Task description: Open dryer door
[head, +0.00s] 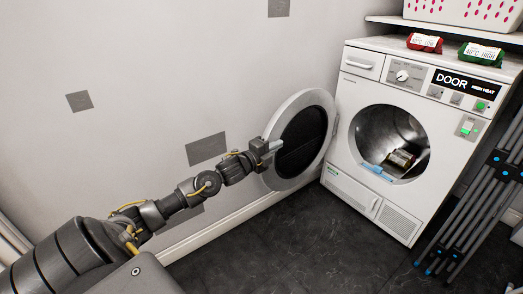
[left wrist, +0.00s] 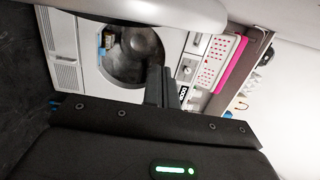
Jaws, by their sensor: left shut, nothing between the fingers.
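The white dryer (head: 365,200) stands at the right in the head view, and its front also shows in the left wrist view (left wrist: 65,50). Its round door (head: 281,183) is swung wide open to the left, close to the grey wall. The round opening shows the metal drum (head: 375,135) with a dark packet (head: 401,159) and a light blue piece inside. My left gripper (head: 277,146) is shut and empty, at the inner face of the open door near its left rim; I cannot tell whether it touches. My right gripper is not in view.
A red packet (head: 424,42) and a green packet (head: 482,53) lie on top of the dryer. A white basket (head: 462,12) sits on a shelf above. A folded grey rack (head: 480,205) leans at the right. The dark floor in front is clear.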

